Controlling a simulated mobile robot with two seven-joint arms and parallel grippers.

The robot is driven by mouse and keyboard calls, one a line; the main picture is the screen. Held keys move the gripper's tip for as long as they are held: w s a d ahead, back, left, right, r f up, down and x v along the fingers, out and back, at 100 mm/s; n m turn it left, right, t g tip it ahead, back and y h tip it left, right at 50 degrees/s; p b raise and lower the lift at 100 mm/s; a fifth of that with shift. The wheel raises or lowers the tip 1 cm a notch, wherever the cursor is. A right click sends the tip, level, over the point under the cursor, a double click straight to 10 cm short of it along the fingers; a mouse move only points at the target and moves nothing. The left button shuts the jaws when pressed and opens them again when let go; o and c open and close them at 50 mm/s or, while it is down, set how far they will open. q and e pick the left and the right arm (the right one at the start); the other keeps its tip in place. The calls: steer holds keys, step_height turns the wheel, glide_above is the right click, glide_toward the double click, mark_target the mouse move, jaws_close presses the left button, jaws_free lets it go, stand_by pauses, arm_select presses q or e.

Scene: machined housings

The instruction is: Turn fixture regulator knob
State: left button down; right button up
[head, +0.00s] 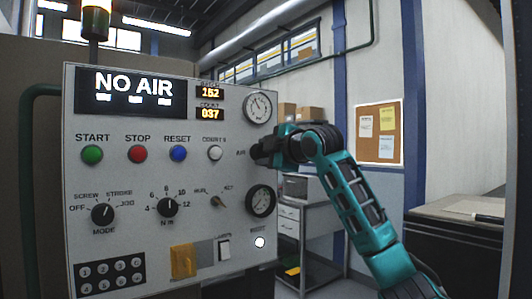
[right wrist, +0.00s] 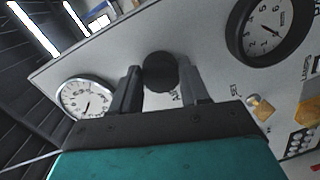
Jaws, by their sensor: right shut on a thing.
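The fixture regulator knob is a black round knob (right wrist: 160,70) on the grey panel face, seen in the right wrist view between the two gauges. My right gripper (head: 257,151) reaches the panel's right edge in the head view, beside the "AIR" label, and hides the knob there. In the right wrist view, the fingers of the right gripper (right wrist: 161,82) stand on either side of the knob, shut on it. My left gripper is not in view.
The control panel (head: 150,230) has a "NO AIR" display (head: 124,92), buttons, selector knobs and a yellow piece (head: 183,261). A white gauge (head: 258,108) is above my gripper and a black-rimmed gauge (head: 261,200) below it. A grey cart (head: 315,205) stands behind my arm.

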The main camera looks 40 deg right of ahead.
steer(key=m+y, duration=0.1)
steer(key=m, duration=0.8)
steer(key=shift+f+y, duration=0.15)
steer(key=shift+y, duration=0.25)
steer(key=m, duration=0.4)
steer(key=shift+f+m+y, duration=0.1)
steer(key=shift+m+y, duration=0.2)
steer(key=shift+m, duration=0.1)
steer(key=shift+m+t+y, duration=0.3)
steer(key=shift+m, duration=1.2)
steer(key=o, duration=1)
steer(key=shift+o, duration=0.2)
steer(key=shift+s, duration=0.1)
